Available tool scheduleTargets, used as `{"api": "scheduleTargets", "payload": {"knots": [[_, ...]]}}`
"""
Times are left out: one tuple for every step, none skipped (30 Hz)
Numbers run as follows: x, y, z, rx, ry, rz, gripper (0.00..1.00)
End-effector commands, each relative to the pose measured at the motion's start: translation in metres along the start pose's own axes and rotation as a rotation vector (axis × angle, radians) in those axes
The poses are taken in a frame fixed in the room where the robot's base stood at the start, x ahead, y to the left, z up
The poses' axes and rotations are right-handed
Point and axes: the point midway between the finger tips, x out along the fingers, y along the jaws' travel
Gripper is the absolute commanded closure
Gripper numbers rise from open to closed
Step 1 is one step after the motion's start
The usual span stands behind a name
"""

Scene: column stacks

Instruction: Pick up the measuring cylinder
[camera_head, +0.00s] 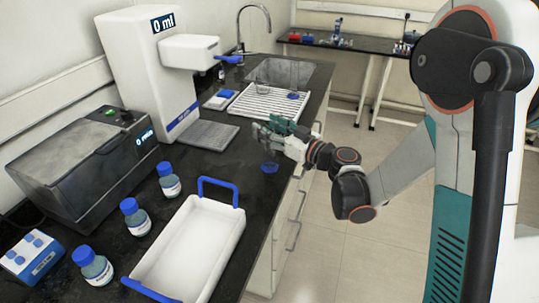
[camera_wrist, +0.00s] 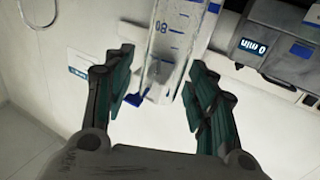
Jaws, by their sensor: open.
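The measuring cylinder is clear with blue scale marks, and in the wrist view (camera_wrist: 172,38) it stands between the two fingers of my gripper (camera_wrist: 160,88). A gap shows on the left side of the cylinder; the right finger is close to it, and I cannot tell if it touches. In the head view my gripper (camera_head: 276,131) is open over the front edge of the black counter. The cylinder there is faint and partly hidden by the fingers, with a blue foot (camera_head: 269,168) on the counter below.
A white tray (camera_head: 238,222) with blue handles and several blue-capped bottles (camera_head: 137,217) stand at the near left. A white dispenser (camera_head: 140,66) and a grey bath (camera_head: 85,160) stand along the wall. A drying rack (camera_head: 262,103) and sink lie behind my gripper.

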Motion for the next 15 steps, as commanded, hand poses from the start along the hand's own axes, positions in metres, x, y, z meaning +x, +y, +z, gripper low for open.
{"api": "scheduleTargets", "payload": {"knots": [[-0.0002,0.0001,-0.0002,0.000,0.000,0.000,0.48],[-0.0002,0.0001,-0.0002,0.000,0.000,0.000,0.48],[-0.0003,0.0001,-0.0002,0.000,0.000,0.000,0.57],[-0.0003,0.0001,-0.0001,0.000,0.000,0.000,0.64],[-0.0003,0.0001,-0.0001,0.000,0.000,0.000,0.71],[-0.0004,0.0002,-0.0001,0.000,0.000,0.000,0.80],[-0.0004,0.0002,-0.0001,0.000,0.000,0.000,0.87],[-0.0004,0.0002,-0.0001,0.000,0.000,0.000,0.94],[-0.0004,0.0002,-0.0001,0.000,0.000,0.000,1.00],[-0.0004,0.0002,-0.0001,0.000,0.000,0.000,1.00],[-0.0004,0.0002,0.0000,0.000,0.000,0.000,1.00],[-0.0004,0.0002,-0.0001,0.000,0.000,0.000,1.00],[-0.0005,0.0002,-0.0001,0.000,0.000,0.000,1.00],[-0.0005,0.0002,-0.0001,0.000,0.000,0.000,1.00],[-0.0005,0.0002,-0.0001,0.000,0.000,0.000,1.00]]}}
